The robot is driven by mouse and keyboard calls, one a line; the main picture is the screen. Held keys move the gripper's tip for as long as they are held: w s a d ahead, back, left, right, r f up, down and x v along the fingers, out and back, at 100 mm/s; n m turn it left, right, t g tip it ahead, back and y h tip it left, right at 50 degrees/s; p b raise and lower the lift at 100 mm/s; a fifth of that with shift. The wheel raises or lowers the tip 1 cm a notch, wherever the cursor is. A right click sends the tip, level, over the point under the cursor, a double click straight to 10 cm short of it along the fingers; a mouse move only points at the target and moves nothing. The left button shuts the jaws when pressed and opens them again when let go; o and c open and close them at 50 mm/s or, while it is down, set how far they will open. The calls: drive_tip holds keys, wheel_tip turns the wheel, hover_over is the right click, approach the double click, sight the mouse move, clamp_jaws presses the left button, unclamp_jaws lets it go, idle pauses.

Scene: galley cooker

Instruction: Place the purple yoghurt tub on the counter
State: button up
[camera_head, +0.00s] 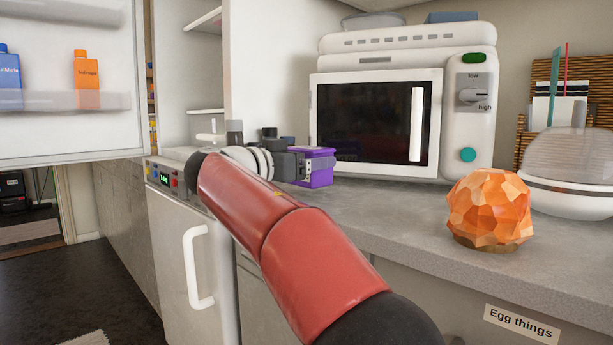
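The purple yoghurt tub (321,171) is at the counter's back, just left of and in front of the microwave. It looks upright and sits at or very near the counter surface; I cannot tell whether it touches. My gripper (304,166) is at the tub's left side, its grey fingers overlapping the tub in this view. The far finger is hidden, so I cannot tell whether it grips the tub. The grey counter (375,207) runs from the tub to the right edge. My red arm crosses the middle and hides part of the counter front.
A white microwave (455,130) stands behind the tub. An orange faceted lamp (489,208) and a white domed appliance (575,170) stand at the right. An open fridge door (66,130) with bottles is at upper left. The counter is clear between tub and lamp.

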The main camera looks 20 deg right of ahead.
drive_tip(key=shift+f, duration=0.9)
drive_tip(key=shift+f, duration=0.15)
drive_tip(key=o, duration=1.1)
drive_tip(key=shift+o, duration=0.2)
drive_tip(key=v, duration=1.2)
